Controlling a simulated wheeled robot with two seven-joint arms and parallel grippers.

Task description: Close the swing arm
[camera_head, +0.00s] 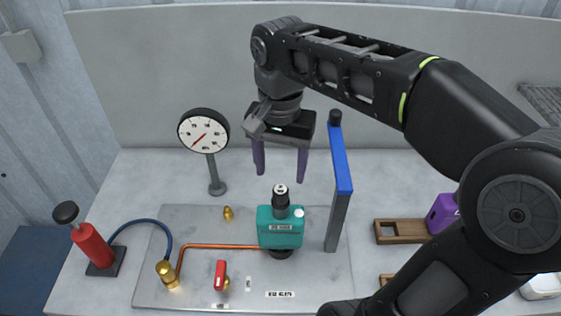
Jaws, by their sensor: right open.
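The swing arm (341,160) is a blue bar with a black knob (335,117) at its far end. It sits at the top of a grey upright post (337,225) on the plate and points toward the back, not over the teal block. The teal block (281,236) with a black top stands left of the post. My right gripper (281,175) points down with its two purple fingers apart and nothing between them. It is above and behind the teal block, left of the blue bar, with a visible gap to it. My left gripper is out of view.
A grey plate (200,218) carries a copper pipe (220,246), a red-handled valve (221,275) and brass fittings. A dial gauge (203,131) stands behind it. A red hand pump (93,245) stands left. A wooden holder (400,231) and a purple object (442,213) lie right.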

